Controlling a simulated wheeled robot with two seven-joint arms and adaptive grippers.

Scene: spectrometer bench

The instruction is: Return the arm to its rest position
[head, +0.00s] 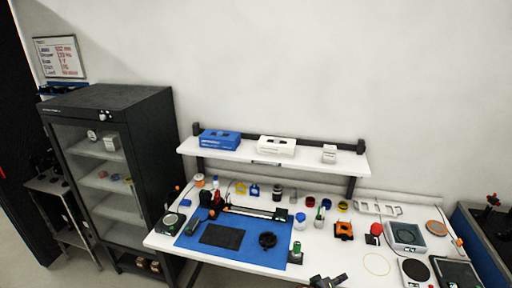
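My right gripper (328,281) shows only as a small dark shape at the bottom edge of the head view, over the front edge of the white bench (345,262). Most of it is cut off by the picture edge, and I cannot tell whether its fingers are open or shut. I see nothing clearly held in it. My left gripper is not in view.
A blue mat (270,256) with a dark pad (222,236) covers the bench's left part. An orange device (344,230) and a scale (405,235) stand right of it. A shelf (220,149) holds boxes. A dark glass-door cabinet (150,130) stands left.

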